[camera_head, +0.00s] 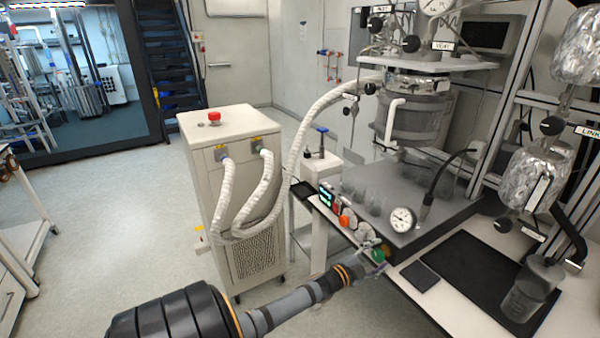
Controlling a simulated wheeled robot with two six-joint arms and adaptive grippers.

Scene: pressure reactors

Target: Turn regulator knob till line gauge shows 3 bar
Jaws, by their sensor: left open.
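A round white dial gauge (402,220) stands on the front of the grey bench unit; its reading is too small to tell. Along the unit's front edge are a lit display (326,195), an orange knob (346,221), a pale round part (365,235) and a green round part (379,254). I cannot tell which of these is the regulator knob. My left gripper (376,263) reaches in from the lower left. It is open, at the green part; whether it touches is not clear. My right gripper is out of view.
A white cabinet unit (238,170) with pale hoses and a red button stands at left. A metal reactor vessel (412,115) hangs above the bench. Another gauge (435,5) is at the top. A black mat (460,270) lies at right. The floor at left is clear.

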